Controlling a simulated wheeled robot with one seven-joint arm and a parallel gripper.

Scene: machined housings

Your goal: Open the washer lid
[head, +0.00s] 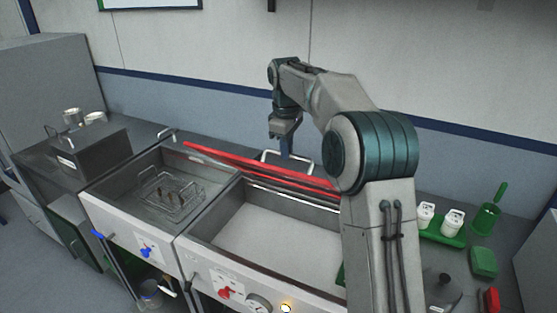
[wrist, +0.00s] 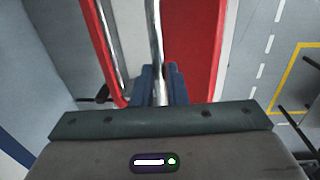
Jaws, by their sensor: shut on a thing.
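The washer lid (head: 222,155) is a long red-edged panel at the back of the wide open basin. It is raised and seen nearly edge-on in the head view. Its red face (wrist: 203,60) fills the upper middle of the wrist view. The lid handle (head: 303,161) is a bent metal bar that stands out from the lid. My gripper (head: 286,150) is at this handle. In the wrist view my gripper's blue fingers (wrist: 161,86) are shut on the bar (wrist: 154,45) between them. The washer basin (head: 270,236) shows a pale, empty floor.
A left basin (head: 190,170) holds a wire basket (head: 170,195). A grey box (head: 90,148) and metal cans stand on the left counter. White cups (head: 453,221) on a green tray, a green scoop (head: 487,217) and a green block (head: 483,262) are at the right.

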